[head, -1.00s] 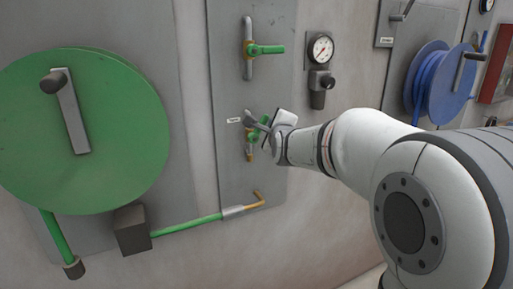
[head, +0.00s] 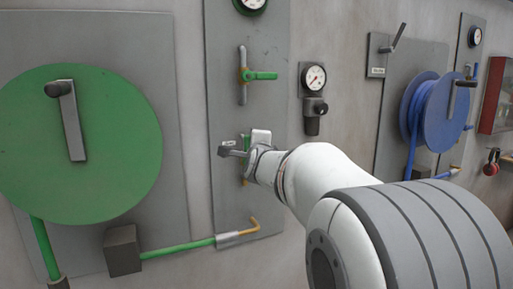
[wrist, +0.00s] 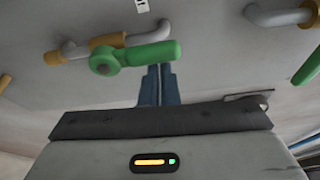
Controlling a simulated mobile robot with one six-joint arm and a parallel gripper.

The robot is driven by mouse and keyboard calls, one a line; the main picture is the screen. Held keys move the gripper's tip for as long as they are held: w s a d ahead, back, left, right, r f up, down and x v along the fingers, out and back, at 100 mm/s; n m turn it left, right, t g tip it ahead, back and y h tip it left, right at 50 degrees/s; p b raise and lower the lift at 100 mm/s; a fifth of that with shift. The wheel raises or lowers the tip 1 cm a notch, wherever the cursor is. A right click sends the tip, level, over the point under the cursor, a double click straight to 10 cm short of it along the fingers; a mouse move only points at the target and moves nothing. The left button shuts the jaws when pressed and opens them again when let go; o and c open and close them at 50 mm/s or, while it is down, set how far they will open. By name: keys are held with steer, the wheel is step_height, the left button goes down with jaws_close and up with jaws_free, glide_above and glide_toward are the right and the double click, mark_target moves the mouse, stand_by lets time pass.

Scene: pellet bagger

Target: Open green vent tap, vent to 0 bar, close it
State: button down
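The lower green tap (head: 246,142) sits on a grey panel (head: 228,100) in the head view, mostly hidden by my gripper (head: 240,152). In the wrist view the green lever (wrist: 148,55) lies roughly along its short pipe (wrist: 107,41). My gripper (wrist: 158,68) has its two fingers together with only a thin line between them. The fingertips are at the lever's lower edge near its free end; I cannot tell if they touch it. A green-rimmed gauge (head: 251,4) is cut off at the top, so its reading is hidden.
An upper green tap (head: 260,76) has its lever sideways. A white dial gauge (head: 314,78) with a dark regulator (head: 313,112) is to its right. A green hose reel (head: 110,150) is left, a blue reel (head: 440,115) right. A green pipe (head: 180,247) runs below.

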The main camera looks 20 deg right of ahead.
stand_by(0.4)
steer(key=s+d+b, duration=0.1)
steer(key=s+b, duration=0.7)
steer(key=s, duration=0.1)
steer(key=s+a+f+n+g+y+p, duration=0.4)
steer(key=s+a+f+n+g+p, duration=0.4)
steer(key=s+a+f+n+p, duration=0.4)
steer(key=s+a+f+n+g+p, duration=0.1)
steer(key=s+f+n+g+p, duration=0.3)
steer(key=s+n, duration=0.6)
steer(key=s+f+g, duration=0.2)
steer(key=s+f, duration=0.1)
steer(key=shift+s+y+p, duration=0.3)
steer(key=shift+y, duration=0.1)
steer(key=c, duration=2.2)
jaws_free()
